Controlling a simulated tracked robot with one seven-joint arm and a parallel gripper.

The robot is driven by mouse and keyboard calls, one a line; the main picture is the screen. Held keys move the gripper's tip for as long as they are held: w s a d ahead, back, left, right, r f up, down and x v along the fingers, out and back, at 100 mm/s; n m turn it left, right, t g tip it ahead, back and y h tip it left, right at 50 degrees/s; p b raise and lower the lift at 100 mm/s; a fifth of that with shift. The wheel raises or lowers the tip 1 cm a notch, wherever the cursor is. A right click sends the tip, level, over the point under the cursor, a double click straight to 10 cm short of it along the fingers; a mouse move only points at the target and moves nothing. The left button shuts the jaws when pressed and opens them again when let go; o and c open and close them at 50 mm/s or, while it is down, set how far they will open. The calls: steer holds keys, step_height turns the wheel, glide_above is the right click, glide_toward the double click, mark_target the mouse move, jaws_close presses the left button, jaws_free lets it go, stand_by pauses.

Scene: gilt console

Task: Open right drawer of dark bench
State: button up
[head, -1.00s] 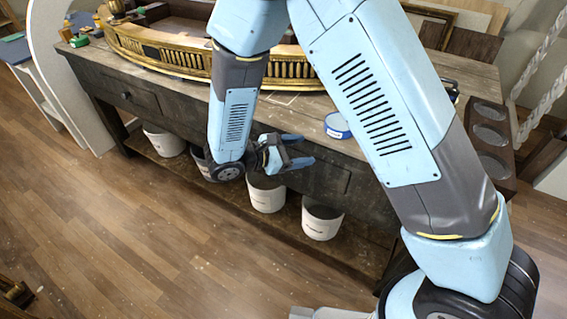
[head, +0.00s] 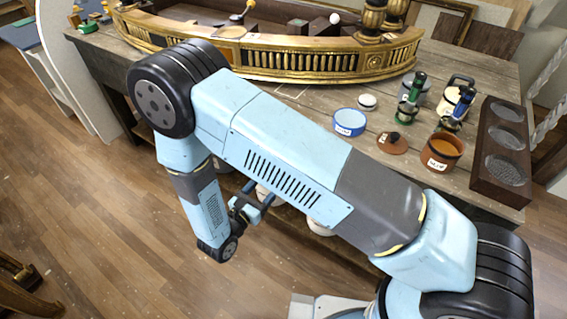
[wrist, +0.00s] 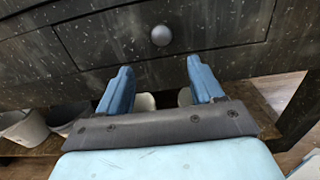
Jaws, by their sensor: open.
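The dark bench (head: 465,78) runs across the head view. My arm hides its right drawer there. In the wrist view a dark drawer front (wrist: 225,28) with a round grey knob (wrist: 162,35) fills the upper middle. It sits flush with the bench front, so it looks closed. My gripper (wrist: 160,78) is open and empty, its two blue fingers pointing toward the drawer. The knob lies ahead of the fingertips, roughly centred between them and not touched. In the head view my gripper (head: 257,197) is in front of the bench, below the top.
A curved gilt piece (head: 290,62) lies on the bench top. A blue-rimmed tub (head: 349,122), a brown pot (head: 442,152) and a dark tray of round wells (head: 500,150) stand at the right. White buckets (wrist: 25,128) stand on the lower shelf. The floor in front is clear.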

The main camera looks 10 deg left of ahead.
steer(key=x, duration=1.2)
steer(key=shift+d+r, duration=0.1)
steer(key=shift+c, duration=0.3)
